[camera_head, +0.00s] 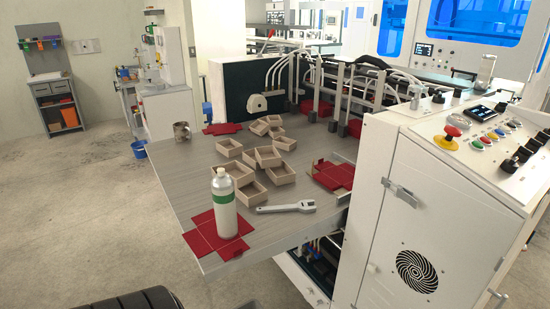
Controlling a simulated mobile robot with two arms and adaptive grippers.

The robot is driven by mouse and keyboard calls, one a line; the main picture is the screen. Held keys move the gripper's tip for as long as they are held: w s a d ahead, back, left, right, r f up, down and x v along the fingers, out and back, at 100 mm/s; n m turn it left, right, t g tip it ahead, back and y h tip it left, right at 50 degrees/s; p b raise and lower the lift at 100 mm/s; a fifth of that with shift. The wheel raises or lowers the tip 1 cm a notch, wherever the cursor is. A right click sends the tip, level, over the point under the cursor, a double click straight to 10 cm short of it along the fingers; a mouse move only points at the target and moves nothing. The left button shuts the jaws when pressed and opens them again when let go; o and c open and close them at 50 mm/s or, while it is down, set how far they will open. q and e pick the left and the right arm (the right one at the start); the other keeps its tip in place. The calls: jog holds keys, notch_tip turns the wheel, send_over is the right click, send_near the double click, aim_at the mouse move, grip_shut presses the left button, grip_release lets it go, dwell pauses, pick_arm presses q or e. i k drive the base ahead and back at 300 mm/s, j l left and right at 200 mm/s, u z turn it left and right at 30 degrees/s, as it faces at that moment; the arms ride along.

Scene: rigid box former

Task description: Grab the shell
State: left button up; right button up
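Several small open beige box shells lie on the grey worktable (185,165). A front one (251,196) sits nearest the wrench, and another (280,176) is to its upper right. More lie behind, including one at the left (229,148) and a loose cluster at the back (260,127). Flat red cross-shaped sheets lie at the front corner (204,240), at the back left (223,129) and by the machine (334,174). I cannot tell which piece the task calls the shell. Neither of my grippers is in view.
A bottle with a green band (223,203) stands on the front red sheet. A wrench (286,207) lies beside the boxes. A metal mug (182,132) stands at the table's left edge. The white machine cabinet (430,215) blocks the right side.

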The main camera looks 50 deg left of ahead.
aim_at(242, 175)
jog(key=u, duration=1.95)
